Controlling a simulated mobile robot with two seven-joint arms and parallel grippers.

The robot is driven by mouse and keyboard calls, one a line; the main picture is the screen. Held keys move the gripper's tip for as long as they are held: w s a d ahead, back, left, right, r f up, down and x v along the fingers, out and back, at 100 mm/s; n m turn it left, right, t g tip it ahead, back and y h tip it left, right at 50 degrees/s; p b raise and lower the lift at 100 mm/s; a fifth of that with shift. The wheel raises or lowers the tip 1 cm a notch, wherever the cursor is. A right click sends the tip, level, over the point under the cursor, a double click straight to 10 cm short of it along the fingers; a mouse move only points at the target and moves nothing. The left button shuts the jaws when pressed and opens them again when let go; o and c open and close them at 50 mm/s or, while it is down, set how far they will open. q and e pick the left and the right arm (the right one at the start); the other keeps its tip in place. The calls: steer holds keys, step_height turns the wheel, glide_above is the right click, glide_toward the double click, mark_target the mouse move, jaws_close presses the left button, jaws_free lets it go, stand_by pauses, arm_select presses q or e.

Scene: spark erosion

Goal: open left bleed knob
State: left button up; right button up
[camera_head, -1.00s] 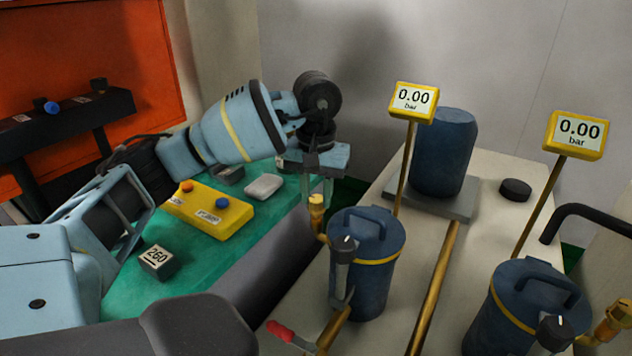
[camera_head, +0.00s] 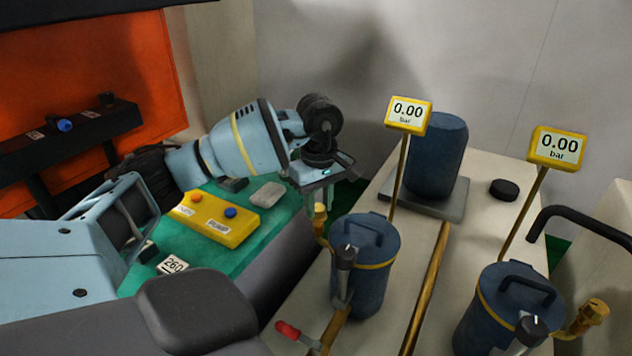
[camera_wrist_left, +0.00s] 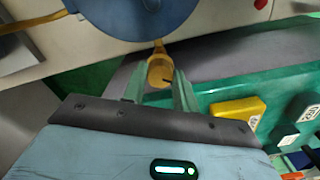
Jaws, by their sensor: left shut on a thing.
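The left bleed knob (camera_head: 320,211) is a small brass knob on the side of the left blue filter vessel (camera_head: 375,240). My left gripper (camera_head: 318,204) reaches down to it from above, with its pale green fingers on either side of the knob. In the left wrist view the knob (camera_wrist_left: 160,72) sits between the two fingers (camera_wrist_left: 159,88), which are shut on it. A dark mark shows on the knob's face. My right gripper is not in view.
The left gauge (camera_head: 408,113) and the right gauge (camera_head: 557,147) both read 0.00 bar. A second blue vessel (camera_head: 505,290) with a brass knob (camera_head: 594,312) stands at right. A red-handled valve (camera_head: 288,331) is in front. A yellow button box (camera_head: 213,216) lies on the green surface.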

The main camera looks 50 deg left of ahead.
mark_target(319, 207)
arm_select(q)
steer(key=n+p, duration=0.1)
steer(key=n, duration=0.3)
steer(key=shift+r+p, duration=0.1)
steer(key=shift+p, duration=0.2)
steer(key=shift+n+p, duration=0.5)
steer(key=shift+n, duration=1.1)
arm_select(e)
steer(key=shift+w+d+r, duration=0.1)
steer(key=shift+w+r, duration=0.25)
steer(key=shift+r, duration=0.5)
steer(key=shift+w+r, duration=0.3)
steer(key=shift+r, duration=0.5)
arm_select(q)
steer(key=o, duration=0.8)
steer(key=shift+o, duration=0.9)
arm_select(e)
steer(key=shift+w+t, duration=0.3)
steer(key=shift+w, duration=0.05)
arm_select(q)
step_height(319, 207, up, 7)
steer(key=shift+r, duration=0.3)
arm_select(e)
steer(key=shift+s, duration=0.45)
